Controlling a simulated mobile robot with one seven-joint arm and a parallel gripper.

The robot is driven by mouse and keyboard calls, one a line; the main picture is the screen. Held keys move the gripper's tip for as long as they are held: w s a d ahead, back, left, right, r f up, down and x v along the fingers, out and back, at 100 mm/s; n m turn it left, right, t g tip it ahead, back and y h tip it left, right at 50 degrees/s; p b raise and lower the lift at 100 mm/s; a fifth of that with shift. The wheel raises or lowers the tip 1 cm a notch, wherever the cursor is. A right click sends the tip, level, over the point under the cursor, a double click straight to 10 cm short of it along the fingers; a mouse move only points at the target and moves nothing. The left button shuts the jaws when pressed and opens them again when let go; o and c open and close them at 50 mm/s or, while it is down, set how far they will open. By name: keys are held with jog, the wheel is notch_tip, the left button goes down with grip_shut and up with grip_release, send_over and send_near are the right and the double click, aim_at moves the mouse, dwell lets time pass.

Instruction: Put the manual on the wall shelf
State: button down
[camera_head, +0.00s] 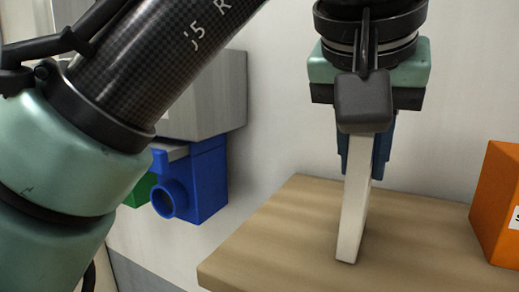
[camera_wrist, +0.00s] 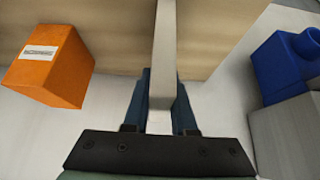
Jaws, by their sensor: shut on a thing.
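The manual (camera_head: 353,215) shows edge-on as a thin, pale upright slab. My gripper (camera_head: 360,165) points down and is shut on its upper part, with blue fingers on either side. In the wrist view the manual (camera_wrist: 164,45) runs up from between the fingers (camera_wrist: 162,85). The wooden board against the wall, which looks like the wall shelf (camera_head: 270,225), lies below it. The manual's lower end is over the board, at or very near its surface; I cannot tell whether they touch. The manual's covers are mostly hidden.
An orange box (camera_head: 500,205) with a white label stands at the board's right. Left of the board, a blue part with a round opening (camera_head: 195,185) and a green part (camera_head: 140,190) sit under a grey block (camera_head: 215,95). The board is bare around the manual.

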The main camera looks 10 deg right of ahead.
jog(key=shift+w+d+f, duration=0.1)
jog(key=shift+w+d, duration=0.05)
jog(key=c, duration=0.7)
grip_release()
